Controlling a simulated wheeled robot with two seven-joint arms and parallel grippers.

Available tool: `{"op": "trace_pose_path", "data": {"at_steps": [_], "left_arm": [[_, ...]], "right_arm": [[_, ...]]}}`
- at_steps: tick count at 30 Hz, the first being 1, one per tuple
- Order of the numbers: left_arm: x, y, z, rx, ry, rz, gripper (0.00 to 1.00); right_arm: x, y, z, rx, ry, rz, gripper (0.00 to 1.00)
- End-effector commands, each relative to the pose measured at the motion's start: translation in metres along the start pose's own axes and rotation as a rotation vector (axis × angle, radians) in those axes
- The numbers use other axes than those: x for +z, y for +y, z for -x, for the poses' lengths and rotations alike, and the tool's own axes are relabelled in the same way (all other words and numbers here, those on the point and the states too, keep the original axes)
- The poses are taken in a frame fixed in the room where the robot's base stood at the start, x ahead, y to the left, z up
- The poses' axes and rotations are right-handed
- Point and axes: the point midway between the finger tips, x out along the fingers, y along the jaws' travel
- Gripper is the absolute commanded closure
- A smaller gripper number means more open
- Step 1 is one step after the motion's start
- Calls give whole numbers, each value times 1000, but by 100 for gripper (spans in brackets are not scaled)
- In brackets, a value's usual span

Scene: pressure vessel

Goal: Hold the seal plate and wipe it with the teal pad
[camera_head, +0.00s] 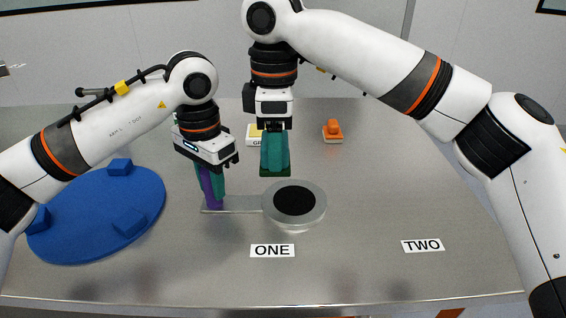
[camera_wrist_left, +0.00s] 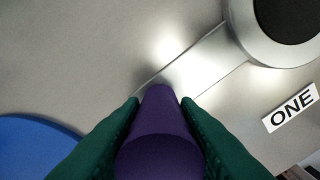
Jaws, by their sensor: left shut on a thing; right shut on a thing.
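The seal plate (camera_head: 319,204) is a round steel disc with a black centre and a flat bar running left to a purple handle (camera_head: 213,190). My left gripper (camera_head: 208,188) is shut on this purple handle, which also shows between the green fingers in the left wrist view (camera_wrist_left: 160,125). My right gripper (camera_head: 275,160) points down behind and slightly left of the disc, shut on what looks like the teal pad (camera_head: 275,172). Its dark green lower edge shows just beyond the disc; fingers and pad are hard to tell apart. I cannot tell whether it touches anything.
A blue round plate (camera_head: 80,222) with raised blocks lies at the left. A yellow-and-white block (camera_head: 253,134) and an orange block (camera_head: 333,130) stand at the back. Labels ONE (camera_head: 272,251) and TWO (camera_head: 423,245) lie in front. The steel table's right side is clear.

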Motion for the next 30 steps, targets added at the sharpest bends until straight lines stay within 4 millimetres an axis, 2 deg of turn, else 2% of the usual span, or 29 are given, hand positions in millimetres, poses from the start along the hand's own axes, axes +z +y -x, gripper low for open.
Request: {"op": "trace_pose_path", "data": {"at_steps": [1,5,16,20,30], "left_arm": [[0,0,0,0,0,0,69],[0,0,0,0,0,0,47],[0,0,5,1,-2,0,46],[1,0,24,2,-3,1,46],[0,0,95,2,-3,2,46]], "right_arm": [[0,0,0,0,0,0,64],[0,0,0,0,0,0,64],[0,0,0,0,0,0,64],[0,0,0,0,0,0,64],[0,0,0,0,0,0,64]]}}
